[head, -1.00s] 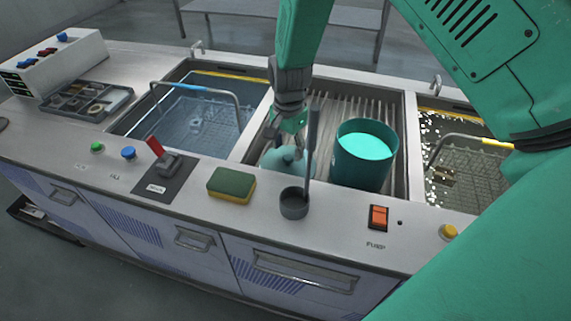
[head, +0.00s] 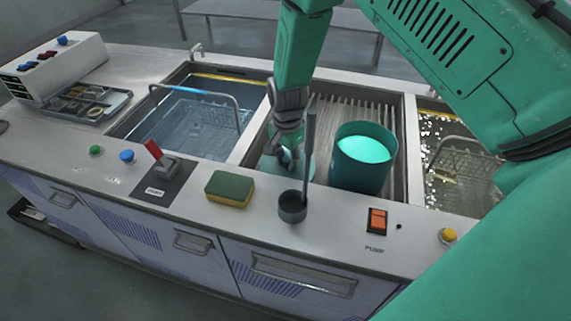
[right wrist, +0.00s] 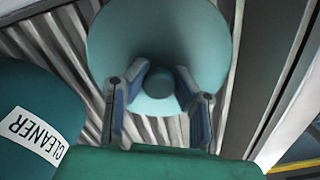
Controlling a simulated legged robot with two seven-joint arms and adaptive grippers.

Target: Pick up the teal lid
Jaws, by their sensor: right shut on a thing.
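The teal lid (right wrist: 160,35) is a round disc with a knob, lying over the ribbed drainboard in the right wrist view. In the head view the lid (head: 272,167) is partly hidden behind my right gripper (head: 289,158). In the right wrist view my right gripper (right wrist: 160,92) has its two fingers on either side of the knob, shut on it. I cannot tell whether the lid touches the drainboard. My left gripper is not in view.
An open teal pot (head: 363,172) stands right of the lid; its side reads CLEANER in the wrist view (right wrist: 40,125). A grey cup (head: 292,208) with an upright handle stands in front. A green-yellow sponge (head: 230,188) lies left. Water basins flank the drainboard (head: 335,105).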

